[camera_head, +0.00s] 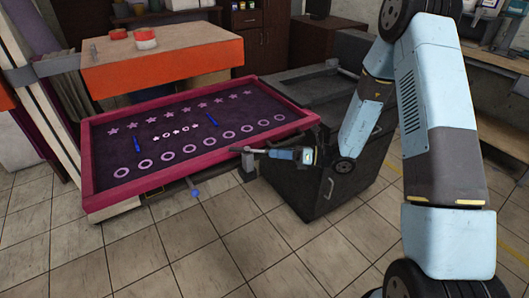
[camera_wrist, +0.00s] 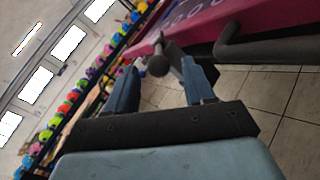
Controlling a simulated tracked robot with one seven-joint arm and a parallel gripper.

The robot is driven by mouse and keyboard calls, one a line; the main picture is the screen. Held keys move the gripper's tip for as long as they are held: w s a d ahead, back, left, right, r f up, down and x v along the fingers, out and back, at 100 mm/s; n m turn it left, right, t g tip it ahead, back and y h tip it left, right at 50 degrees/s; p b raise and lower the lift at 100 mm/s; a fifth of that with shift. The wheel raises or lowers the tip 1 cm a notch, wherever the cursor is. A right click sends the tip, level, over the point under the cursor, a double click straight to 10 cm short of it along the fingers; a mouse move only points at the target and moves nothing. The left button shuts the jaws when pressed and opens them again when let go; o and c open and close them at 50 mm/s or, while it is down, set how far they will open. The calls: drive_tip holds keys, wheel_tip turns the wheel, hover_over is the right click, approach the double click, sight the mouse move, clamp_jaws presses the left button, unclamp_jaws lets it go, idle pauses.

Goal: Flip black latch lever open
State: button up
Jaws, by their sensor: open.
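The black latch lever (camera_wrist: 158,64) shows in the wrist view as a dark bar with a rounded end. Its end lies between the tips of my gripper (camera_wrist: 161,78), whose two blue fingers are apart. I cannot tell whether either finger touches it. The fingertips and lever are small and partly overlap there.
A dark grey cabinet (camera_head: 325,192) with a handle stands directly beneath my forearm. The purple screen carries star and ring prints and two blue strips. An orange-edged platform (camera_head: 165,70) lies behind it. Tiled floor (camera_head: 190,255) is clear in front.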

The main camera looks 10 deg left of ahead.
sight(265, 150)
drive_tip(key=shift+a, duration=2.3)
drive_tip(key=shift+c, duration=0.3)
clamp_jaws()
